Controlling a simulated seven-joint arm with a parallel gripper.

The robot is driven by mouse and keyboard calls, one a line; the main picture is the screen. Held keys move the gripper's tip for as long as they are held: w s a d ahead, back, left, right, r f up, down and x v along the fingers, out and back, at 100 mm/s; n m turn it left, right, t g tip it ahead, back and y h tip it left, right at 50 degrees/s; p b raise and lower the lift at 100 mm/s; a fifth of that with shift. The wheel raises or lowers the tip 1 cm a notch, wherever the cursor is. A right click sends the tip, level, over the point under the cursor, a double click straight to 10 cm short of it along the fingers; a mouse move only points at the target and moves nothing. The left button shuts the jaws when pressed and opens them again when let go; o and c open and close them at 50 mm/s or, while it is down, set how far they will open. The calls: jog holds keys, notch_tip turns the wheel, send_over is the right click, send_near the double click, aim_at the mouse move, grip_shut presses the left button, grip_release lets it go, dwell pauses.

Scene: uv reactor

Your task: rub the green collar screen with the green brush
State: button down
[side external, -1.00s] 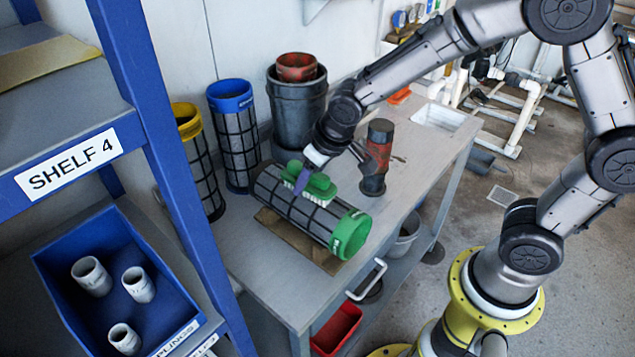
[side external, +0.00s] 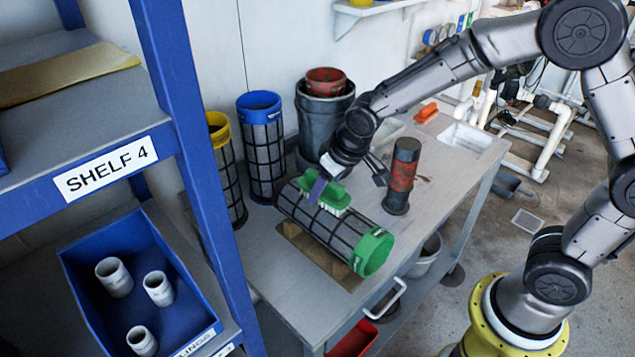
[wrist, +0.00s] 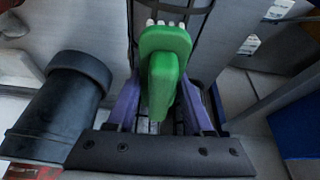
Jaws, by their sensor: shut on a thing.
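The green collar screen is a dark mesh cylinder (side external: 318,232) with a green collar (side external: 372,252) at its near right end. It lies on its side on a brown cradle (side external: 310,258) on the grey bench. My gripper (side external: 318,188) has purple fingers shut on the green brush (side external: 336,197), above the screen's far-left half. The brush's white bristles face down and appear to touch the mesh. In the wrist view, the green brush (wrist: 165,70) sits between both purple fingers, with part of the mesh behind it. The bristle contact is mostly hidden there.
A blue-collared screen (side external: 262,145) and a yellow-collared screen (side external: 228,170) stand upright behind. A dark bucket (side external: 322,120) holds a red pot. A red and black cylinder (side external: 402,175) stands close to the right. Blue shelving (side external: 195,160) borders the left.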

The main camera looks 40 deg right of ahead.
aim_at(344, 212)
jog(key=shift+s, duration=3.5)
notch_tip(344, 212, up, 8)
jog(key=shift+w, duration=0.15)
